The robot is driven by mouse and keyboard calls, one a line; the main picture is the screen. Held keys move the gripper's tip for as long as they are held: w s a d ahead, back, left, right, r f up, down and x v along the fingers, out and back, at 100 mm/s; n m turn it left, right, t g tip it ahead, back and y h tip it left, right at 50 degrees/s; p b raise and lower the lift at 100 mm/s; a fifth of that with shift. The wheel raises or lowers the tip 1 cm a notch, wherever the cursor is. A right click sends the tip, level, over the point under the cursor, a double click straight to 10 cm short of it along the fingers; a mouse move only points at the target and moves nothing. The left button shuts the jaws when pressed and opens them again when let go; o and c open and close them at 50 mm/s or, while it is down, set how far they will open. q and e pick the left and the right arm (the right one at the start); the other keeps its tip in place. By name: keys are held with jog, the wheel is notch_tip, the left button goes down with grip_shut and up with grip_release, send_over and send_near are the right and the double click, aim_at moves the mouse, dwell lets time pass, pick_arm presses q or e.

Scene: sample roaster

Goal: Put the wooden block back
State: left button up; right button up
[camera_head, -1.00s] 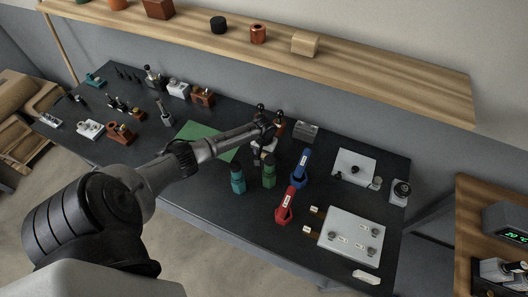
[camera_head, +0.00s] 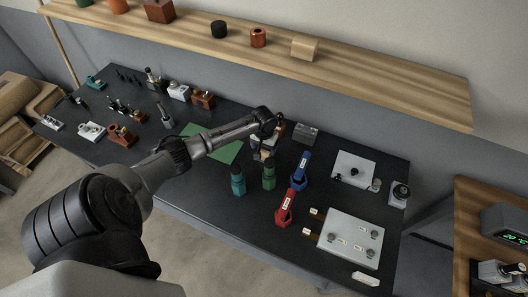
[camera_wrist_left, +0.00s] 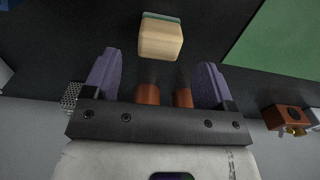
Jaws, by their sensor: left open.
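A pale wooden block (camera_wrist_left: 160,40) with a teal strip along its far edge shows in the left wrist view, just beyond my left fingertips. In the head view the block (camera_head: 264,156) is small and partly covered by my left gripper (camera_head: 267,142), above the dark bench. In the wrist view my left gripper (camera_wrist_left: 158,62) has its two purple fingers spread, with the block past the gap and nothing clamped. What the block rests on is unclear. My right gripper is in neither view.
Two copper-coloured cylinders (camera_wrist_left: 147,95) show between the fingers in the wrist view. Teal (camera_head: 238,181) and green bottles (camera_head: 269,176) and blue (camera_head: 300,169) and red tools (camera_head: 286,205) stand nearby. A green mat (camera_head: 225,152) lies left; a wooden shelf (camera_head: 380,81) runs behind.

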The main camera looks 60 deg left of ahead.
aim_at(264, 154)
pick_arm(q)
notch_tip(264, 154, up, 7)
jog(key=shift+f, duration=0.15)
dwell(0.4)
